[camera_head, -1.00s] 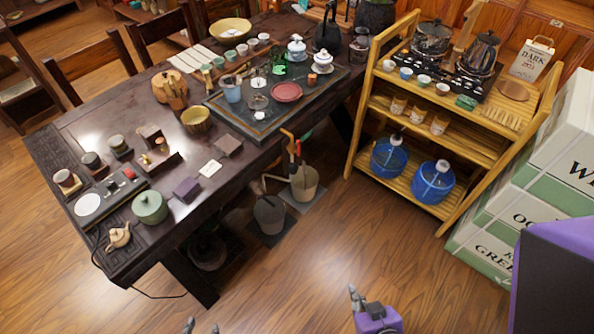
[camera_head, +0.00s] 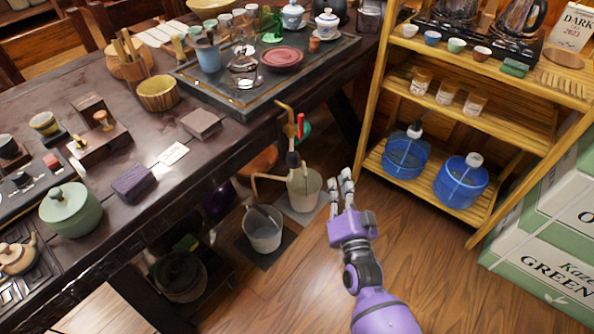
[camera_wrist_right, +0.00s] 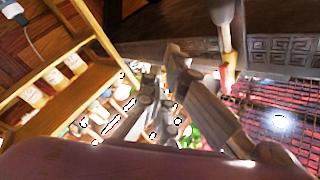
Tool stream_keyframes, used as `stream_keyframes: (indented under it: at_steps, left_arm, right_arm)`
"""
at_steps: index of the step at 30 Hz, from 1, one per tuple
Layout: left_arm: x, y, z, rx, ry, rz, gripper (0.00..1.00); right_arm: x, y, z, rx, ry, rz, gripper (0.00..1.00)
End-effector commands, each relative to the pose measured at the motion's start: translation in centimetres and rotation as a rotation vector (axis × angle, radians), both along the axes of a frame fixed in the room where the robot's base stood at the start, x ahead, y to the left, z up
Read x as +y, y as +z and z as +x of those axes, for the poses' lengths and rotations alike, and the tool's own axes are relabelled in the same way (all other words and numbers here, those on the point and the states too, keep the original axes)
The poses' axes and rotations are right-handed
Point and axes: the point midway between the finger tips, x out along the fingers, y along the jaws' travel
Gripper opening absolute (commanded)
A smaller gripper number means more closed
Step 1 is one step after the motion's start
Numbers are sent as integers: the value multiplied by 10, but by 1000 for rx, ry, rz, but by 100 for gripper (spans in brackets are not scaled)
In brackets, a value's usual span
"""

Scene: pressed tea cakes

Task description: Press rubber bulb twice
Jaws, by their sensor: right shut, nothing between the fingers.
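An orange-brown tube (camera_head: 288,117) with a red piece (camera_head: 300,125) and a dark part (camera_head: 292,158) hangs at the table's front edge, above a pale bucket (camera_head: 303,188). I cannot tell for sure which part is the rubber bulb. My right gripper (camera_head: 340,181) is shut and empty, to the right of this bucket and below the tabletop, apart from the tube. Its fingers also show in the right wrist view (camera_wrist_right: 164,68), where a tube with a red piece (camera_wrist_right: 224,80) hangs to their right. My left gripper is out of view.
The dark tea table (camera_head: 225,150) spans the left, with a tea tray (camera_head: 215,88) near its edge. A second bucket (camera_head: 262,230) stands on the floor below. Floor between is free.

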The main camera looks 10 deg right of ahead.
Motion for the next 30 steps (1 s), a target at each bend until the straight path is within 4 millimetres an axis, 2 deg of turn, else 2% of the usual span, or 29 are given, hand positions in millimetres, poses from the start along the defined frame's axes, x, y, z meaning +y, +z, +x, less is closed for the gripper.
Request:
stream_keyframes:
  at_steps: [14,22,30]
  left_arm:
    - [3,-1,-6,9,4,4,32]
    - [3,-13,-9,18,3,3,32]
    - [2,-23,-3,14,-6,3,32]
  right_arm:
    - [3,2,6,-10,-2,6,0]
    - [23,1,32,-10,-2,9,0]
    - [44,1,59,-8,-2,6,0]
